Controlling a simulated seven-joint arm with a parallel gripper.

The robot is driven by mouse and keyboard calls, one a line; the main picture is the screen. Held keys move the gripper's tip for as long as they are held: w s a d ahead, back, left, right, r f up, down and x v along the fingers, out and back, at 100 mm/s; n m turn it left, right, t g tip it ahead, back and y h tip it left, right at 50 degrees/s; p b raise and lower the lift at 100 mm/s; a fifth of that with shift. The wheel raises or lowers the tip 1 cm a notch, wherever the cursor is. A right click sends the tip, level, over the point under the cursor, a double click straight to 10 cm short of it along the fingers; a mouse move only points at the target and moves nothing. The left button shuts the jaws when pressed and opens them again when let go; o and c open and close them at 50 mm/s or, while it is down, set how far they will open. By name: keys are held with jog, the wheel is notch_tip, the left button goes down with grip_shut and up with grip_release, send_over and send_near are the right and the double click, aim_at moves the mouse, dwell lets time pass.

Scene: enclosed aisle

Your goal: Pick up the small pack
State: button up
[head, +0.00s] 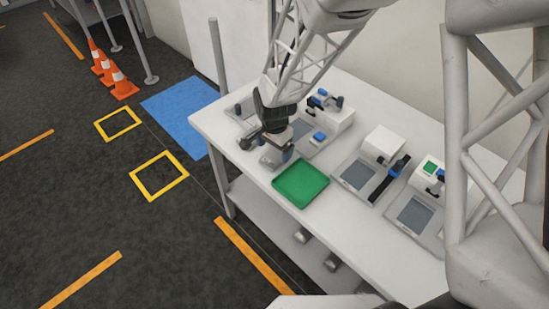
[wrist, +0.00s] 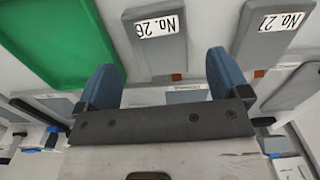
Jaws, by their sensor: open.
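I cannot tell for sure which thing is the small pack. A small blue item (head: 319,136) lies on a grey tray at the far part of the white table, just right of my gripper in the head view. My gripper (head: 270,148) hangs over the table's left part, beside the green tray (head: 301,184). In the wrist view my gripper (wrist: 164,75) shows two blue fingers spread wide with nothing held. A grey-blue patch (wrist: 188,96) shows between them, partly hidden by the dark gripper body.
Two grey plates labelled No. 26 (wrist: 157,43) and apparently No. 27 (wrist: 265,40) show in the wrist view. Grey trays and white boxes (head: 383,146) line the table (head: 340,245). A black-and-blue device (head: 325,99) stands at the back. Orange cones (head: 121,84) stand on the floor.

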aim_at(275, 156)
jog(key=shift+f, duration=1.9)
jog(key=c, duration=1.1)
